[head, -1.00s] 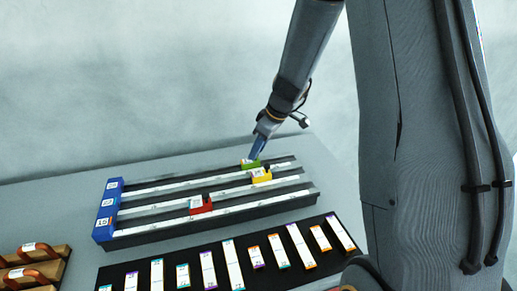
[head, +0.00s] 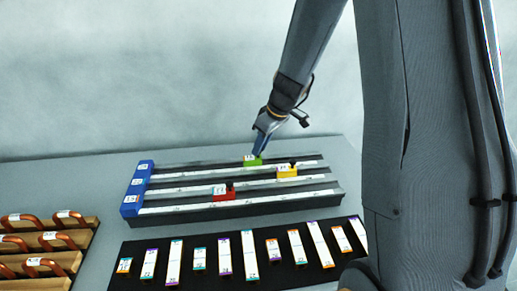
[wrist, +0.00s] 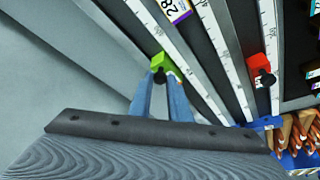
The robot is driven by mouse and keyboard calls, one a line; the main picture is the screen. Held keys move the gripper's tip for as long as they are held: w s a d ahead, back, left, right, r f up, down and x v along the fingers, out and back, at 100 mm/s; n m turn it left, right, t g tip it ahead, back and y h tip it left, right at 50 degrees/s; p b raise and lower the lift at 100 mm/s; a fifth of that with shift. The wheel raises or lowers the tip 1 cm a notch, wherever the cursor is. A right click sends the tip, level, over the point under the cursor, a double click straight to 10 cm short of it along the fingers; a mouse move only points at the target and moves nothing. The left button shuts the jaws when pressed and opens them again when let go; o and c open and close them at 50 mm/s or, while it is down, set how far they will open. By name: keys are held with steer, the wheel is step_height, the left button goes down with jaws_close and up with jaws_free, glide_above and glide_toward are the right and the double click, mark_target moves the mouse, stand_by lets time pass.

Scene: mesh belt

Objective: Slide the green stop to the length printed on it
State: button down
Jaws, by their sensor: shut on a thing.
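The green stop (head: 252,161) sits on the far rail of the rack (head: 240,209), a little past mid-length from the blue end block (head: 137,190). My gripper (head: 259,151) reaches down from above and is shut on the green stop. In the wrist view the green stop (wrist: 160,62) shows between my fingertips (wrist: 160,76), beside a white scale strip (wrist: 150,22). The number printed on the green stop cannot be read in either view.
A yellow stop (head: 287,172) is on the middle rail and a red stop (head: 223,191) on the near rail. A black mat (head: 210,243) with several labelled strips lies in front.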

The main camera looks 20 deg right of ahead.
steer(key=shift+a, duration=0.1)
steer(key=c, duration=1.7)
jaws_free()
steer(key=shift+o, duration=0.2)
steer(key=shift+s+r, duration=0.1)
steer(key=shift+r, duration=0.2)
steer(key=b+v, duration=0.1)
steer(key=v, duration=0.6)
steer(key=shift+s+r, duration=0.1)
steer(key=shift+s, duration=0.05)
steer(key=s+a+f+m+g+h, duration=0.1)
steer(key=s+a+f+m, duration=0.1)
steer(key=s, duration=0.9)
steer(key=s+a+f+m+g+h, duration=0.1)
steer(key=s+f+m, duration=0.4)
steer(key=s, duration=0.6)
steer(key=shift+s+a+f+g+h, duration=0.3)
steer(key=shift+s+a+f+g, duration=0.15)
steer(key=shift+a, duration=0.2)
